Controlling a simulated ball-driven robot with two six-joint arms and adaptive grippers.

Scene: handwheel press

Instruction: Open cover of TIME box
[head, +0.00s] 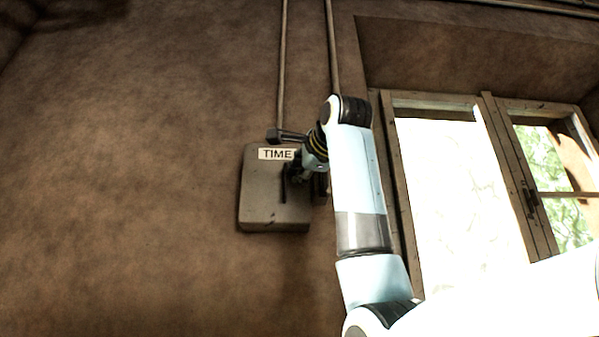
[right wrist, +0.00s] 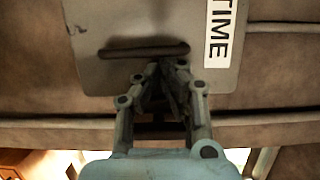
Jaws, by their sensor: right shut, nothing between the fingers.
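The TIME box (head: 262,205) is a grey metal box on the brown wall, with a white TIME label (head: 270,154) near its top. Its cover looks shut. In the right wrist view the cover (right wrist: 100,22) fills the top, with the label (right wrist: 219,35) at the right and a dark bar handle (right wrist: 143,51) across it. My right gripper (right wrist: 167,68) is shut and empty, its fingertips at the handle's lower edge; whether they touch it I cannot tell. In the head view the right gripper (head: 293,172) is partly hidden by my wrist, at the box's right side. My left gripper is not in view.
Two pipes (head: 283,70) run up the wall above the box. A wooden-framed window (head: 492,150) with bright light stands to the right, behind my right arm. The wall (head: 120,180) left of the box is bare and free.

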